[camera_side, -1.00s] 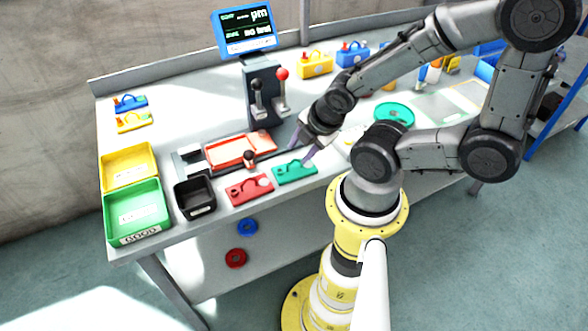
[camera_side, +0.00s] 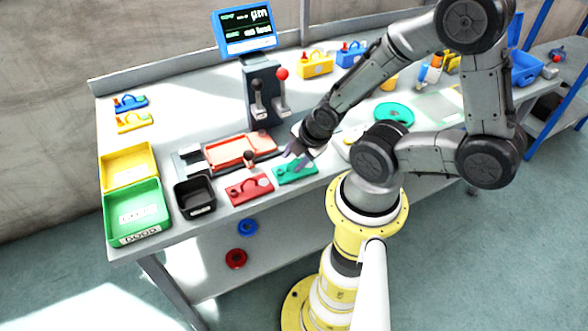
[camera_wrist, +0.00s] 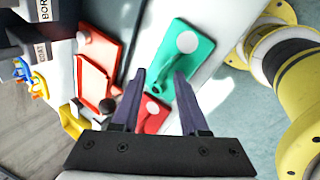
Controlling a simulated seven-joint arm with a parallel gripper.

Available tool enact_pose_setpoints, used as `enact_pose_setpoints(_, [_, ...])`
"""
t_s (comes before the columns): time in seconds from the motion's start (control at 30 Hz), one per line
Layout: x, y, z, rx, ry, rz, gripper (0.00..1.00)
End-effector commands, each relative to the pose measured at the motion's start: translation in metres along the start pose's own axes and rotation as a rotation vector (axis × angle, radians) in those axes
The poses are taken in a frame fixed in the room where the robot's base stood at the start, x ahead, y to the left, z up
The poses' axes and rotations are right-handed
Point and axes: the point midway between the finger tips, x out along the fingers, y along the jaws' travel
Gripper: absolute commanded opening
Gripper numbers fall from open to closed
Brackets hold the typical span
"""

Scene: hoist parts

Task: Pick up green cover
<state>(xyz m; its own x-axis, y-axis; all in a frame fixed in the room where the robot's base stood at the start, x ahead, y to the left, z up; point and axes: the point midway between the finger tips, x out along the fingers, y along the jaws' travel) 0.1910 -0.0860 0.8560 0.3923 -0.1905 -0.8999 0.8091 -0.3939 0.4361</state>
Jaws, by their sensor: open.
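The green cover (camera_side: 296,171) lies flat near the front edge of the table, just right of a red cover (camera_side: 249,188). In the wrist view the green cover (camera_wrist: 180,57) has a pale round spot and sits beyond and slightly right of the fingertips. My gripper (camera_side: 295,158) is open and empty, above the back edge of the green cover. In the wrist view the two fingers of my gripper (camera_wrist: 158,75) are spread, with the cover's lower end between and beyond the tips. I cannot tell the exact height of the fingertips over it.
A red-orange tray fixture (camera_side: 228,152) with a black-knobbed lever is behind the covers. A black bin (camera_side: 194,196), a green bin (camera_side: 137,209) and a yellow bin (camera_side: 128,167) stand to the left. A lever box (camera_side: 262,92) with a screen is behind.

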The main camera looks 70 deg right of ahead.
Motion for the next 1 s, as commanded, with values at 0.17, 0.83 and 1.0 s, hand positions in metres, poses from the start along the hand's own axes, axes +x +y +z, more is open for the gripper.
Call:
enact_pose_setpoints(0.17, [-0.0003,0.0001,0.0000,0.000,0.000,0.000,0.35])
enact_pose_setpoints(0.83, [-0.0004,-0.0001,0.0001,-0.001,0.000,-0.001,0.00])
enact_pose_setpoints(1.0, [-0.0004,-0.0004,0.0001,-0.001,0.000,-0.001,0.00])
